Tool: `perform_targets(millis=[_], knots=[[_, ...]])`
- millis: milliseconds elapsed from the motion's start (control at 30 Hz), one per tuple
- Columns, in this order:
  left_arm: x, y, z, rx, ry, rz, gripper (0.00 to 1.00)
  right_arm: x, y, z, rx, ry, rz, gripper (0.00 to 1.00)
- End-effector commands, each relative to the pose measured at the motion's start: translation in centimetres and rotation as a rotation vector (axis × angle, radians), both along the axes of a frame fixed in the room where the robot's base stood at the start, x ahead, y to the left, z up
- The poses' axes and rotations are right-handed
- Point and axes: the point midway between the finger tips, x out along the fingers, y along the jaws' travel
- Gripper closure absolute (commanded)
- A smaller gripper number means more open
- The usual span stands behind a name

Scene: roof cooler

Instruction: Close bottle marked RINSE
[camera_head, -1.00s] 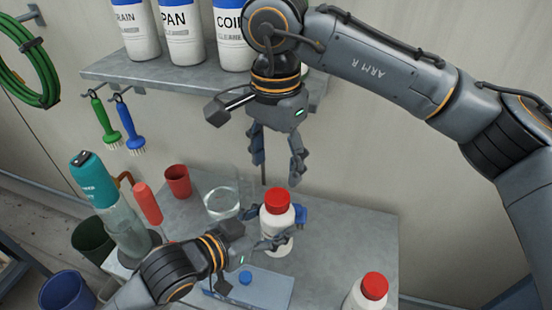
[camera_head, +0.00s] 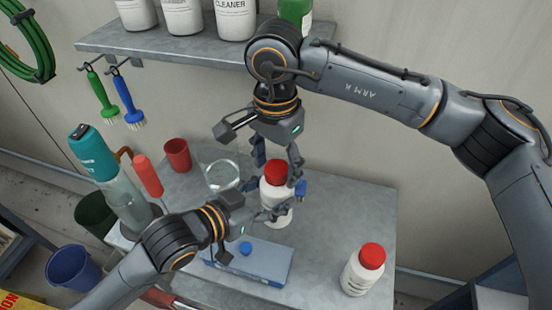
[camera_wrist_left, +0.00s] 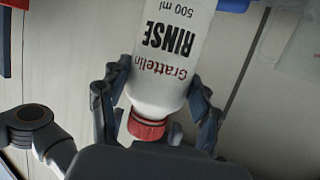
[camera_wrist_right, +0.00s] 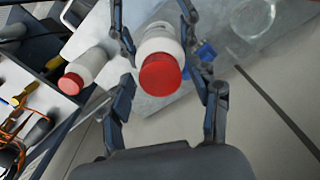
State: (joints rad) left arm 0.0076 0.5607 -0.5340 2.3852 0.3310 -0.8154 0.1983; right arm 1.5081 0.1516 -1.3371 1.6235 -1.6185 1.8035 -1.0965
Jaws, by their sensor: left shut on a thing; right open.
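The white bottle marked RINSE (camera_wrist_left: 172,45) has a red cap (camera_wrist_left: 146,128) on its neck. In the head view the bottle (camera_head: 275,197) is upright above the grey table, and I cannot tell whether its base touches. My left gripper (camera_head: 284,204) is shut on its body; the fingers flank the bottle in the left wrist view. My right gripper (camera_head: 277,166) is open and points down over the red cap (camera_head: 273,172). In the right wrist view its fingers stand either side of the cap (camera_wrist_right: 160,75), apart from it. How tightly the cap sits cannot be seen.
Another white bottle with a red cap (camera_head: 363,271) stands at the table's front right. A blue box (camera_head: 265,262) lies below my left gripper. A glass dish (camera_head: 222,174), red cup (camera_head: 177,154) and teal-topped bottle (camera_head: 118,190) are left. A shelf (camera_head: 150,45) is behind.

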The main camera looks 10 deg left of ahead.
Motion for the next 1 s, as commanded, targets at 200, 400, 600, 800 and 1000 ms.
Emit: perform_targets(millis=[200, 400, 600, 800, 1000], knots=[[0.01, -0.01, 0.11, -0.001, -0.003, 0.0, 1.0, 0.01, 0.0, 0.03, 0.0, 0.0, 0.0, 0.69], [0.01, -0.02, 0.12, -0.001, -0.003, 0.0, 1.0, 0.02, 0.01, 0.05, 0.001, -0.001, 0.0, 0.95], [-0.01, -0.03, 0.12, -0.001, -0.003, -0.001, 1.0, 0.05, 0.04, 0.05, 0.0, -0.001, -0.116, 0.95], [-0.02, -0.05, 0.13, -0.001, -0.003, -0.001, 1.0, 0.15, 0.13, 0.03, -0.001, -0.002, -0.492, 0.95], [-0.04, -0.07, 0.13, -0.002, -0.003, -0.002, 1.0, 0.24, 0.15, 0.0, -0.004, -0.004, -0.893, 0.95]])
